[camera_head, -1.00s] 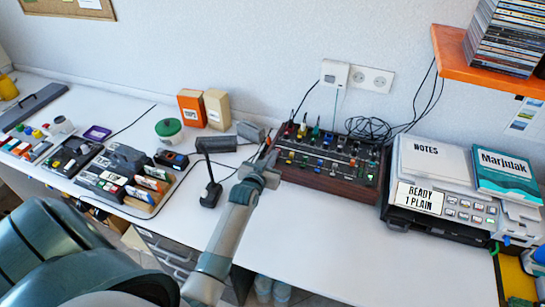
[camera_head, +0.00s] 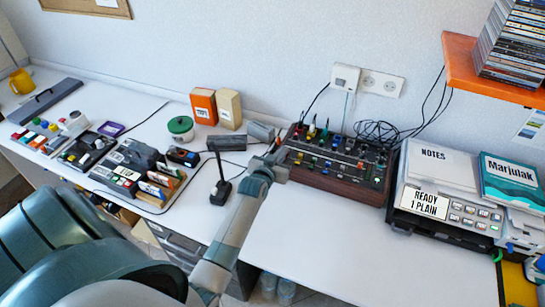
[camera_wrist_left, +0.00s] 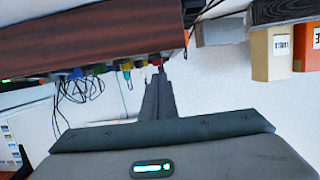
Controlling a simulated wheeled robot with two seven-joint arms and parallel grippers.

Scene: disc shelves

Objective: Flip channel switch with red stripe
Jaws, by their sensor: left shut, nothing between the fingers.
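The mixer (camera_head: 340,188) is a dark panel with a brown wooden body, rows of coloured knobs and small switches, standing against the wall. A red stripe on a particular switch is too small to make out. My left gripper (camera_head: 279,152) is at the mixer's left edge, shut and empty. In the left wrist view its closed fingers (camera_wrist_left: 158,82) point up at the knobs along the edge of the brown mixer body (camera_wrist_left: 90,38), with a small red part (camera_wrist_left: 158,64) at the tips. Contact cannot be told. My right gripper is not in view.
Left of the mixer are a grey box (camera_head: 261,132), a black desk microphone (camera_head: 221,190), and orange (camera_head: 203,106) and beige (camera_head: 229,108) boxes. A printer (camera_head: 447,222) with books stands close on the right. The table front (camera_head: 320,235) is clear.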

